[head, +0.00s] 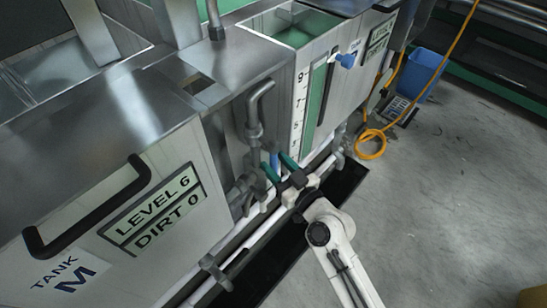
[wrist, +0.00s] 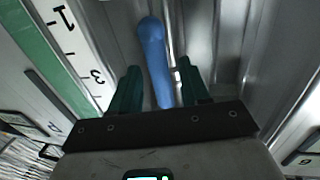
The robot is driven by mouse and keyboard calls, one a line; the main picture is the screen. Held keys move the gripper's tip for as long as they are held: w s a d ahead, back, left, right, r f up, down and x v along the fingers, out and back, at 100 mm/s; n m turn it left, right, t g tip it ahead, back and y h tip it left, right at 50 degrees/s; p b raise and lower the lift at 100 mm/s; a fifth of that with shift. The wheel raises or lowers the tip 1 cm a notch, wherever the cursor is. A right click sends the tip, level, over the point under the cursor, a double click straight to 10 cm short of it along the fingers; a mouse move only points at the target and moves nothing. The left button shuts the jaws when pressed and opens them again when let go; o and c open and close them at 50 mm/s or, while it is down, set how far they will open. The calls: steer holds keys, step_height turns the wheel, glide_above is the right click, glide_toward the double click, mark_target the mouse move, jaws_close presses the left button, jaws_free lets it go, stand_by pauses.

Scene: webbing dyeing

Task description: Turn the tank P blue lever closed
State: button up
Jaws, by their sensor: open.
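The blue lever (wrist: 153,62) stands between my gripper's two dark green fingers (wrist: 158,68) in the wrist view. Its rounded end extends past the fingertips, and its lower end goes behind the gripper body. A gap shows on each side of the lever, so the fingers are open around it and not clamped. In the head view my gripper (head: 277,164) is low at the pipework between two tanks, where the lever is mostly hidden. I cannot read a tank P label, so I cannot confirm the lever's tank or its valve position.
A tank front (head: 160,225) marked M, with a black handle (head: 88,222), is at left. Grey pipes (head: 254,115) crowd the gripper. A blue bin (head: 424,72) and orange hose (head: 371,142) are on the floor, right.

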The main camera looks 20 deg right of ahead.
steer(key=shift+x, duration=0.8)
jaws_close()
